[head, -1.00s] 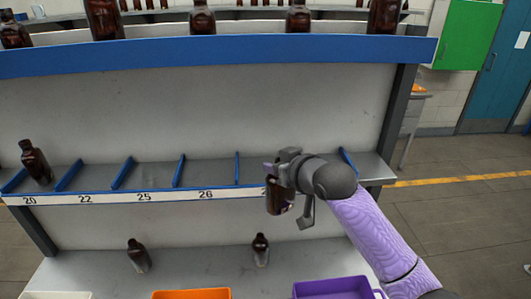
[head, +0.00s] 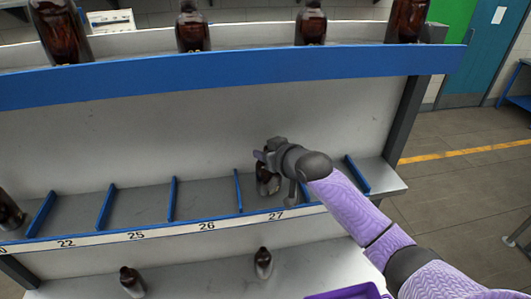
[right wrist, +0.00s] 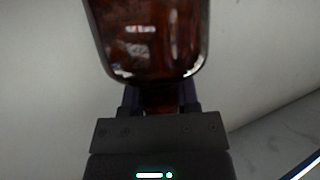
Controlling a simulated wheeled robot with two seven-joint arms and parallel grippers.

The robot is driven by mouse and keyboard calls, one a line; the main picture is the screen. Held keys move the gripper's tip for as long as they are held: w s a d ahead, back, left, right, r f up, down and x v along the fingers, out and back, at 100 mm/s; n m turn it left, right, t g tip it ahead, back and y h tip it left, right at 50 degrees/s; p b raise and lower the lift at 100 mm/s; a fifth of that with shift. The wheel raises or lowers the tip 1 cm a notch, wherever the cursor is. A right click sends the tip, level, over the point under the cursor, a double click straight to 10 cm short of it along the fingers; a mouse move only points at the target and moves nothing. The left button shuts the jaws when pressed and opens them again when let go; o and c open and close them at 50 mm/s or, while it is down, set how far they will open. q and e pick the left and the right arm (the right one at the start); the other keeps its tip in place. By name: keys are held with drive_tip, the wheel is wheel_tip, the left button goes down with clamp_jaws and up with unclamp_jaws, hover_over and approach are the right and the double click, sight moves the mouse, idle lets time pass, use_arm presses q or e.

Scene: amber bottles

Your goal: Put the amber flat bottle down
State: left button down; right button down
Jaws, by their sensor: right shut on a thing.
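The amber flat bottle (head: 268,183) is in my right gripper (head: 264,165), at the compartment above the label 27 on the middle shelf (head: 140,208). The gripper and wrist cover part of the bottle. In the right wrist view the bottle's dark brown glass body (right wrist: 150,35) fills the top, with the gripper's fingers (right wrist: 160,98) shut on it. I cannot tell whether its base touches the shelf. My left gripper is not in view.
Blue dividers (head: 173,199) split the middle shelf; the compartments above 25 and 26 are empty. Another bottle (head: 9,212) stands at the far left. Several bottles stand on the top shelf (head: 230,83). Two small bottles (head: 263,262) (head: 131,281) stand below, near a purple bin (head: 345,293).

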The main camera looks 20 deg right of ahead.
drive_tip(key=shift+f, duration=0.15)
drive_tip(key=shift+c, duration=1.7)
unclamp_jaws()
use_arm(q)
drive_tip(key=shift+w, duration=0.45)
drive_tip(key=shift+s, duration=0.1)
use_arm(e)
drive_tip(key=v, duration=1.2)
